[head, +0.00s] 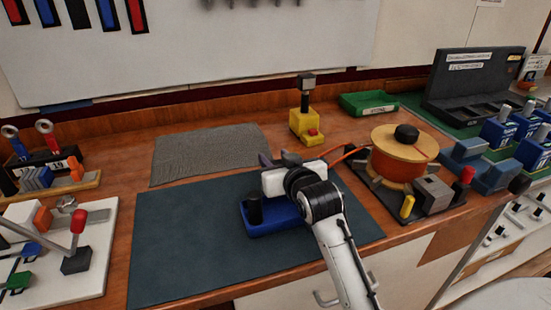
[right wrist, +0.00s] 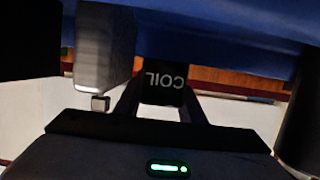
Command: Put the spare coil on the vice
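My right gripper (head: 277,160) is over the mat at the far side of a blue block with a black post (head: 254,208). The spare coil, a dark block lettered COIL (right wrist: 165,90), appears upside down in the right wrist view. My fingers (right wrist: 163,105) lie against both its sides. In the head view the gripper hides the coil, so its height above the bench is unclear. What looks like the vice (head: 482,168), blue-grey with a black knob, stands at the right end of the bench. My left gripper is out of view.
A wooden reel with orange wire (head: 405,160) and a black-based fixture (head: 432,190) stand between the gripper and the vice. A yellow stand (head: 305,125) and green tray (head: 368,103) are behind. The dark mat (head: 180,250) is clear at left.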

